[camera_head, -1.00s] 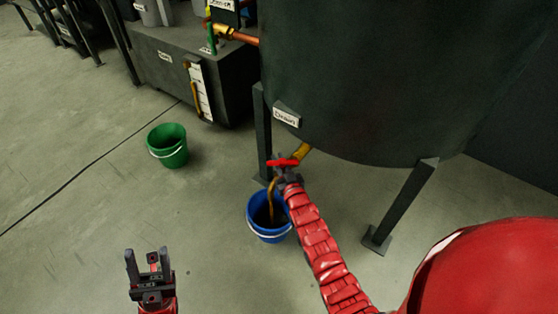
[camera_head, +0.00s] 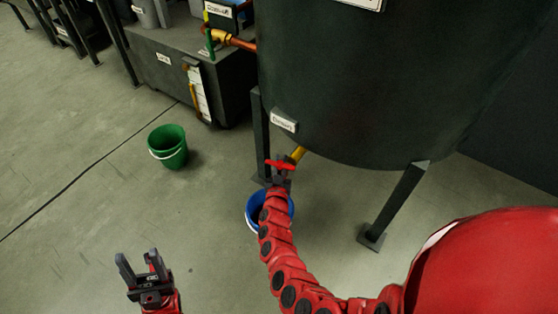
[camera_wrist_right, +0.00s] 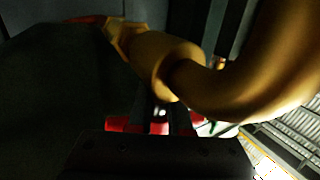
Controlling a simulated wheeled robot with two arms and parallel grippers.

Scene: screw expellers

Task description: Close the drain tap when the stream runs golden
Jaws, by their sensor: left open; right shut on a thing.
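The drain tap has a red handle (camera_head: 281,165) and a brass pipe (camera_head: 299,153) at the foot of the dark green tank (camera_head: 370,90). My right gripper (camera_head: 280,178) is shut on the red handle. In the right wrist view the brass tap body (camera_wrist_right: 165,62) fills the top, and the red handle (camera_wrist_right: 124,125) shows at the gripper fingers (camera_wrist_right: 167,118). The blue bucket (camera_head: 252,217) stands below the tap, partly hidden by my right arm. No stream is visible; the arm covers much of that spot. My left gripper (camera_head: 141,270) is open and empty, low on the left.
A green bucket (camera_head: 168,148) stands on the open floor at left. A dark box-shaped tank (camera_head: 160,85) with a sight gauge is behind it. Tank legs (camera_head: 390,208) flank the tap. A label (camera_head: 284,121) sits above the tap.

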